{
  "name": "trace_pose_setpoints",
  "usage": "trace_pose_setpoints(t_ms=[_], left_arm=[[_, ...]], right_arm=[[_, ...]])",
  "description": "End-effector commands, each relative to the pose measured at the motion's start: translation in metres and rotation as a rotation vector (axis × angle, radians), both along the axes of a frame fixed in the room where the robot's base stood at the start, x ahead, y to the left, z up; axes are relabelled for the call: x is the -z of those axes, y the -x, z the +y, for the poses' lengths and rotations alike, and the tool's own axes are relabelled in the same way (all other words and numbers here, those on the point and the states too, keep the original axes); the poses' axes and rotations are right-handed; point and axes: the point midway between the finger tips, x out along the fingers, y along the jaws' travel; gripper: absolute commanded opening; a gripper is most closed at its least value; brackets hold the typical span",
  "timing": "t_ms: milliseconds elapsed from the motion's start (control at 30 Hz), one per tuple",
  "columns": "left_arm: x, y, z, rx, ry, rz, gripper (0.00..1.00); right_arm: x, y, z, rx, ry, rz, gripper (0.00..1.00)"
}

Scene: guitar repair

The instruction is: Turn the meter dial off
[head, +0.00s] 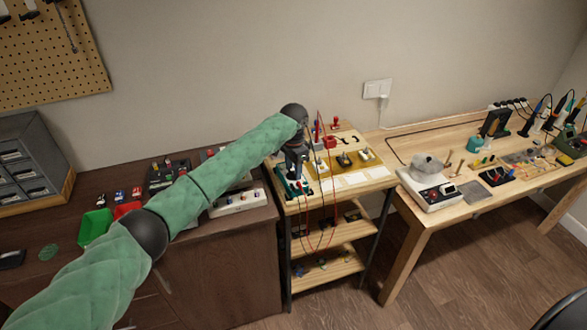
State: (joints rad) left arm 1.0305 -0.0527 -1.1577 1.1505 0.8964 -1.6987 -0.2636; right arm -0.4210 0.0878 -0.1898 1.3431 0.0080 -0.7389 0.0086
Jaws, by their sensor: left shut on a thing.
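My left gripper (294,172) points down at the left part of the small wooden shelf unit's top. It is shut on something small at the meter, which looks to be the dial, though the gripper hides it. The meter (285,187) is a dark and teal-green device lying under the gripper, with only its edges showing. Red and black leads (318,228) hang down near it over the shelf's front. The dial's setting cannot be read. My right gripper is out of view.
The shelf top (350,183) also bears a yellow board (358,162) with knobs and white cards. A brown cabinet (220,265) with bins and a pedal stands left. A wooden workbench (445,214) with a soldering station and tools stands right.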

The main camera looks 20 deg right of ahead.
Motion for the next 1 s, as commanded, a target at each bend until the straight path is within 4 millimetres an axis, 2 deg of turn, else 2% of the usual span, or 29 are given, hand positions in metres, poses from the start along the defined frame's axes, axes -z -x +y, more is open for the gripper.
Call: trace_pose_setpoints(t_ms=[333, 900, 933, 1000], left_arm=[[0.0005, 0.0004, -0.0002, 0.148, 0.0, 0.0, 0.18], [0.0002, 0.0004, -0.0002, 0.176, 0.0, 0.0, 0.18], [0.0002, 0.0004, -0.0002, 0.176, 0.0, 0.0, 0.46], [0.0001, 0.0004, -0.0002, 0.176, 0.0, 0.0, 0.6]], right_arm=[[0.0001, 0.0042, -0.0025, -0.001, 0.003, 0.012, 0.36], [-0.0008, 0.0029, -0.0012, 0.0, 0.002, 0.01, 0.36], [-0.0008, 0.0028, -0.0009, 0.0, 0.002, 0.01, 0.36], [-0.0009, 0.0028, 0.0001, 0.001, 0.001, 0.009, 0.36]])
